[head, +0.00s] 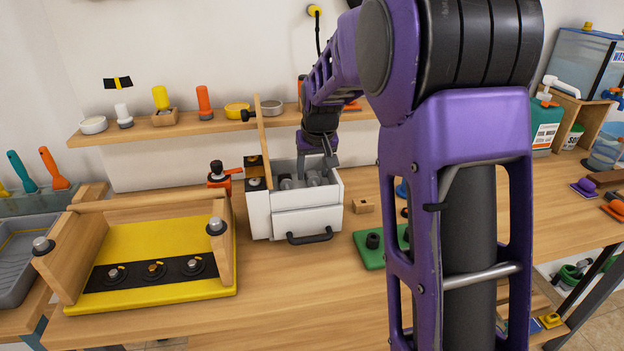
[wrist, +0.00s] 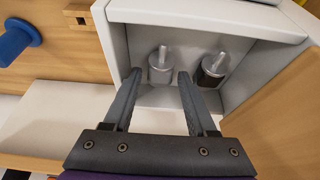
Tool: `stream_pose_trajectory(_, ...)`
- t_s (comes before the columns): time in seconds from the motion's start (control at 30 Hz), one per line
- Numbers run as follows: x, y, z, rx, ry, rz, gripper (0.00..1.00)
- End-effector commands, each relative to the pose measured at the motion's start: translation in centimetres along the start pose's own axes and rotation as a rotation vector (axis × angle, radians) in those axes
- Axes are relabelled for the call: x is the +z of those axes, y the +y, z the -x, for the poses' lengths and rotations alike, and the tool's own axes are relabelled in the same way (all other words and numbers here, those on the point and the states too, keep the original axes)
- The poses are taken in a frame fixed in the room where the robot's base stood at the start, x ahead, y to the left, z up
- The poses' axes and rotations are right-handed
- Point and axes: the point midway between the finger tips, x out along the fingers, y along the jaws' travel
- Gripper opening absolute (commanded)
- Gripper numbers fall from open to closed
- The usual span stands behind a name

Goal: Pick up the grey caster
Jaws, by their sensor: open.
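A white box (head: 258,214) stands on the workbench with its wooden lid (head: 264,138) raised. Inside the box, the wrist view shows a light grey caster (wrist: 161,68) with an upright metal stem. A second caster (wrist: 212,69), with a dark lower part and a metal stem, stands to its right. My gripper (wrist: 158,75) is open and empty. Its fingertips reach over the box opening, one on each side of the grey caster in the wrist view. I cannot tell how high above it they are. In the head view my gripper (head: 318,160) hangs over the box, partly hiding the contents.
The box's walls (wrist: 203,18) surround the casters closely. The raised lid stands close on the right in the wrist view (wrist: 278,95). A yellow tray (head: 150,243), a green block (head: 368,258) and a small wooden block (head: 363,206) are nearby. A shelf (head: 222,126) runs behind.

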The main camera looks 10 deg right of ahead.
Motion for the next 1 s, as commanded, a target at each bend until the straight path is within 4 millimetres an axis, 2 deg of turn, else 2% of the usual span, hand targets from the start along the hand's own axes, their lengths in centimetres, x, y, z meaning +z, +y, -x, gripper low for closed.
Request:
stream_pose_trajectory(0.07,0.0,0.0,-0.5,0.000,0.002,0.000,0.57)
stream_pose_trajectory(0.27,-0.1,0.0,-0.5,0.000,0.002,0.000,0.56)
stream_pose_trajectory(0.57,0.0,0.0,-0.5,-0.001,0.002,0.000,0.02)
stream_pose_trajectory(0.87,-0.1,0.0,-0.4,-0.001,0.002,0.001,0.00)
stream_pose_trajectory(1.0,-0.6,0.0,0.6,-0.001,0.004,0.001,0.00)
